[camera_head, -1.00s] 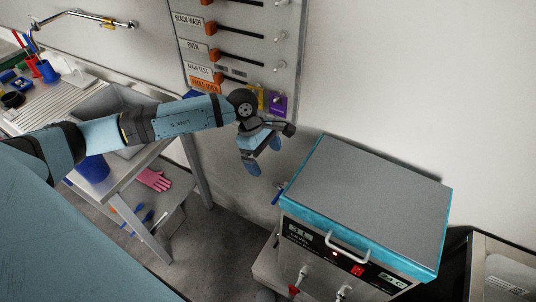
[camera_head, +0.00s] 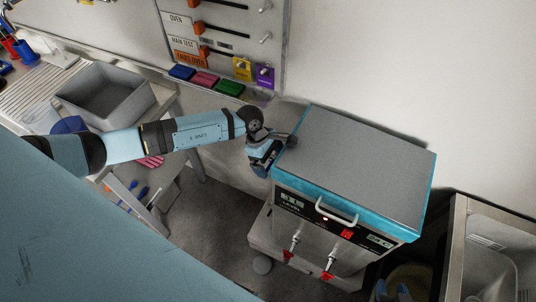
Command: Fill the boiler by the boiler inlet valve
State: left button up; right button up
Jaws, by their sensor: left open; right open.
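The boiler is a grey box with a blue upper rim (camera_head: 345,205), a grey lid, a front handle and two red-handled front taps (camera_head: 289,255) (camera_head: 327,276). My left gripper (camera_head: 261,168) is open at the boiler's upper left side, fingers pointing down. I cannot tell whether it touches anything. The boiler inlet valve, a small blue fitting seen earlier on that side, is hidden behind the gripper now.
A bench with a grey basin (camera_head: 110,95) stands at the left. A wall panel (camera_head: 228,40) with labelled sliders and colored tags is behind. A metal sink or bin (camera_head: 490,265) stands at the right. Open floor lies left of the boiler.

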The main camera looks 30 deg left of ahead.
pick_arm(q)
jog(key=c, duration=0.6)
jog(key=shift+o, duration=0.2)
jog(key=shift+a+f+m+b, duration=0.1)
jog(key=shift+m+b, duration=0.2)
jog(key=shift+b, duration=0.25)
jog(key=m+b, duration=0.1)
jog(key=a+m+g+b, duration=0.1)
jog(key=m+b, duration=0.1)
jog(key=shift+w, duration=0.15)
jog(key=shift+b, duration=0.3)
